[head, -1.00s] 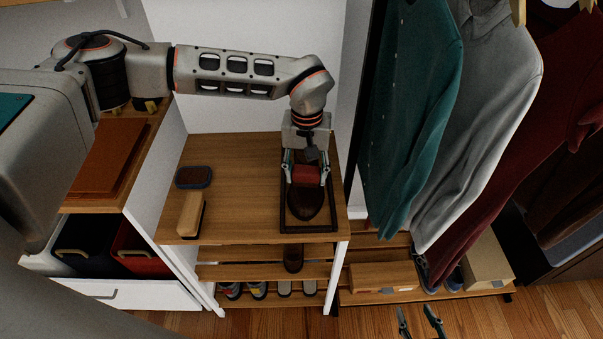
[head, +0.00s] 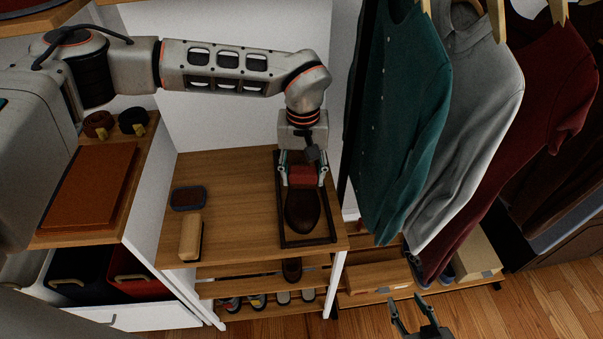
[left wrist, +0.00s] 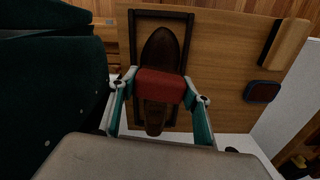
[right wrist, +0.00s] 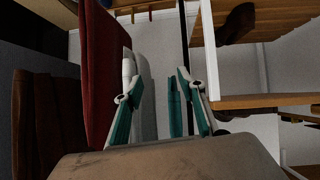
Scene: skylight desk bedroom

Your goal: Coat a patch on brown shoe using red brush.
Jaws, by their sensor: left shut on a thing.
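The brown shoe (head: 302,214) lies in a dark frame-like tray (head: 307,243) on the wooden top; it also shows in the left wrist view (left wrist: 161,50). My left gripper (head: 303,178) is shut on the red brush (head: 301,174), which shows as a red block in the left wrist view (left wrist: 160,87). The brush is over the shoe's middle; whether it touches the shoe cannot be told. Its underside is hidden. My right gripper (head: 416,318) is open and empty, low at the bottom of the head view, near the floor in front of the clothes rack.
A wooden-handled brush (head: 190,236) and a dark oval tin or brush with a reddish top (head: 188,198) lie left on the wooden top (head: 235,190). Teal (head: 405,110), grey (head: 465,110) and red garments hang to the right. Shoes sit on shelves below.

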